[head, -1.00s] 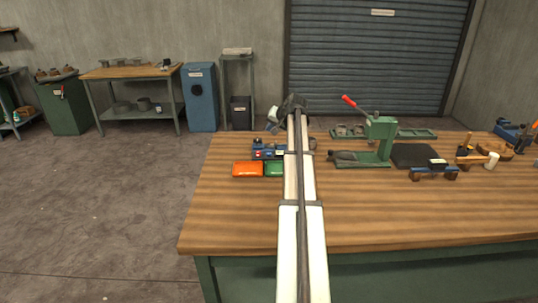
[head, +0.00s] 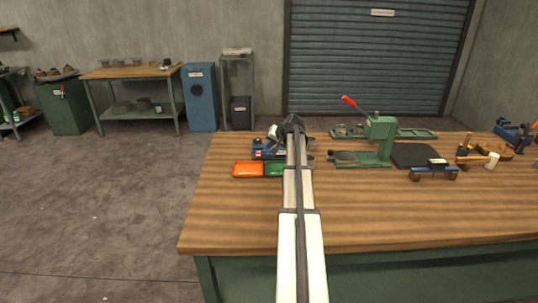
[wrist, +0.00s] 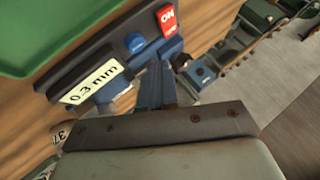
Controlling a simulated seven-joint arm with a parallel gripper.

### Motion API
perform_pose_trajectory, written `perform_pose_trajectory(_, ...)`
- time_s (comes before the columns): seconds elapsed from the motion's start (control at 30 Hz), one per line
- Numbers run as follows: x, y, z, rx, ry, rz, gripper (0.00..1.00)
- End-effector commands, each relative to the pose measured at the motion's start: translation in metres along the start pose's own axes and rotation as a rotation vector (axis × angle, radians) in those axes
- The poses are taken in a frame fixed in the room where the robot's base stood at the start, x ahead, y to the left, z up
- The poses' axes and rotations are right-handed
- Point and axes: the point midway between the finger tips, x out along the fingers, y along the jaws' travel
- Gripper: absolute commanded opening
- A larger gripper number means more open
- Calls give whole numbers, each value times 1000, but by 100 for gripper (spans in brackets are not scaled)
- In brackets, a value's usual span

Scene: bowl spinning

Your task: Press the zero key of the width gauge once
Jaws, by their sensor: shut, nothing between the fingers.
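The width gauge (wrist: 95,75) is a blue unit on the wooden bench. In the wrist view its tilted display (wrist: 95,82) reads 0.3 mm. I cannot tell whether the fingers touch the gauge. In the head view the gauge (head: 262,151) is partly hidden by my arm.
An orange tray (head: 248,170) and a green tray (head: 275,170) lie just in front of the gauge. A green press (head: 380,140) with a red lever stands to the right. The front of the bench (head: 400,215) is clear.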

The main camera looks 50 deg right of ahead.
Motion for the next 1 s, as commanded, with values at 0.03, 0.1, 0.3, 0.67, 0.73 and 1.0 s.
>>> perform_pose_trajectory(0.03,2,2,2,1,0,0,0)
perform_pose_trajectory(0.1,5,4,4,1,0,0,0)
perform_pose_trajectory(0.3,8,6,6,1,0,0,0)
perform_pose_trajectory(0.67,7,5,5,0,0,0,0)
perform_pose_trajectory(0.73,7,5,5,0,0,0,0)
perform_pose_trajectory(1.0,7,5,5,0,0,0,0)
